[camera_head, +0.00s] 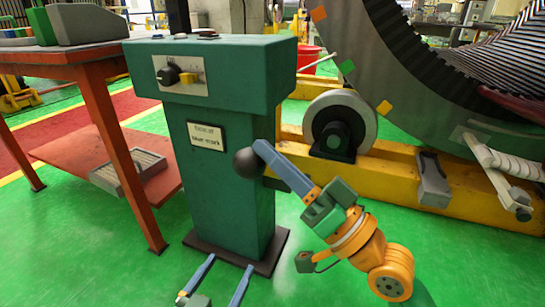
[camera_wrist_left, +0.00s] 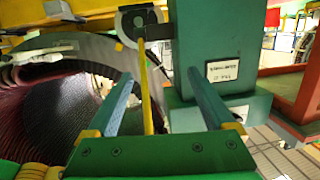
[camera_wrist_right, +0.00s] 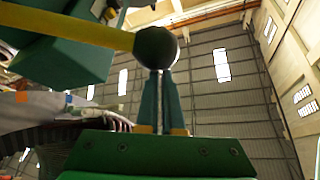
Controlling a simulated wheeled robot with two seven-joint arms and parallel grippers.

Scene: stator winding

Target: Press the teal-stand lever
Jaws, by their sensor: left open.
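The teal stand (camera_head: 225,150) has a labelled plate on its front. A dark ball knob (camera_head: 249,163) shows in front of the stand. In the right wrist view the knob (camera_wrist_right: 156,44) sits on the end of a yellow lever rod (camera_wrist_right: 70,28). My right gripper (camera_head: 262,152) has its fingers close together, with the tips at the knob; the knob looks wider than the fingers and beyond them, and firm contact cannot be told. My left gripper (camera_head: 227,264) is open and empty, low in front of the stand's base. The stand also shows upside down in the left wrist view (camera_wrist_left: 215,35).
An orange-red table (camera_head: 105,130) stands left of the stand, with a grey tray (camera_head: 130,170) on its lower shelf. The large stator (camera_head: 380,60) rests on a yellow frame (camera_head: 460,195) with a roller (camera_head: 340,120) at the right. Green floor is clear in front.

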